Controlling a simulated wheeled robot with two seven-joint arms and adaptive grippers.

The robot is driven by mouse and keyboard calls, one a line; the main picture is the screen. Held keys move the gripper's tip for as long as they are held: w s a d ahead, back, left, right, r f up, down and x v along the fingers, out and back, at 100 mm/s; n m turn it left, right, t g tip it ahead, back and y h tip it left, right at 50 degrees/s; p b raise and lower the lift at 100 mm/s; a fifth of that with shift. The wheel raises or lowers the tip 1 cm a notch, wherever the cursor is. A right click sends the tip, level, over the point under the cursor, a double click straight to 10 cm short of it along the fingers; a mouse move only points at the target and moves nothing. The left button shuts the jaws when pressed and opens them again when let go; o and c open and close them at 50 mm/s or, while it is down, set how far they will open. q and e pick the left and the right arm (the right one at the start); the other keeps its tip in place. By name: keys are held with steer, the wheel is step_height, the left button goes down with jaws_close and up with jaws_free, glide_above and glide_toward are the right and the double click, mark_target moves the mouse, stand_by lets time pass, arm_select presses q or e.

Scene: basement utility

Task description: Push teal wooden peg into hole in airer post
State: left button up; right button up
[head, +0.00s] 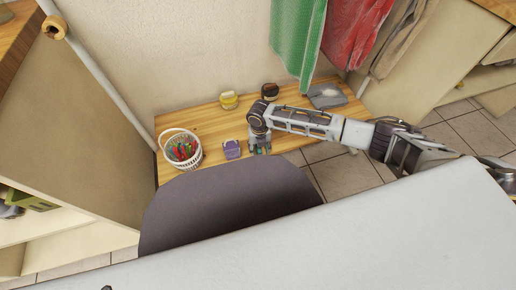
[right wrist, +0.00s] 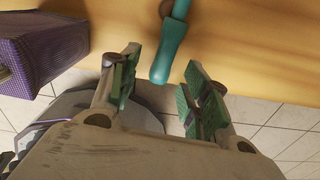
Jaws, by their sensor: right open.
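The teal wooden peg (right wrist: 170,48) shows in the right wrist view, its rounded end pointing toward my right gripper (right wrist: 162,72). The gripper is open, with one green-padded finger on each side of the peg's near end; I see a gap on both sides. A round brown part shows beside the peg's far end. In the head view my right gripper (head: 260,147) is low over the front edge of the wooden bench (head: 200,118), and I cannot pick out the peg there. My left gripper is not in view.
A purple box (head: 232,149) stands just left of the right gripper, beside a white basket (head: 168,137) of colourful items. A green towel (head: 296,40) hangs above.

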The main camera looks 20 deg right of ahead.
mark_target(259, 150)
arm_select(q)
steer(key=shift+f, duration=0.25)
arm_select(e)
steer(key=shift+f, duration=0.45)
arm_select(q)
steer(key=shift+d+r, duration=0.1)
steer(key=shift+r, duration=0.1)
arm_select(e)
steer(key=c, duration=1)
steer(key=shift+r, duration=0.15)
steer(key=shift+r+p, duration=0.35)
steer(key=shift+r, duration=0.35)
step_height(259, 150, up, 7)
steer(key=p, duration=0.3)
steer(key=shift+r, duration=0.15)
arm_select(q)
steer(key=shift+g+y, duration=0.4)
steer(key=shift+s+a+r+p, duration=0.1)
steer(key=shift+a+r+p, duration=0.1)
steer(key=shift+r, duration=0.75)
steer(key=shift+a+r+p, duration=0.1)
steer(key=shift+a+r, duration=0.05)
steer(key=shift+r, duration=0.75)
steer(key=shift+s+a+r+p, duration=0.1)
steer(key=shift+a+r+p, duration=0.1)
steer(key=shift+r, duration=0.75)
arm_select(e)
steer(key=shift+r, duration=0.55)
steer(key=shift+m, duration=0.3)
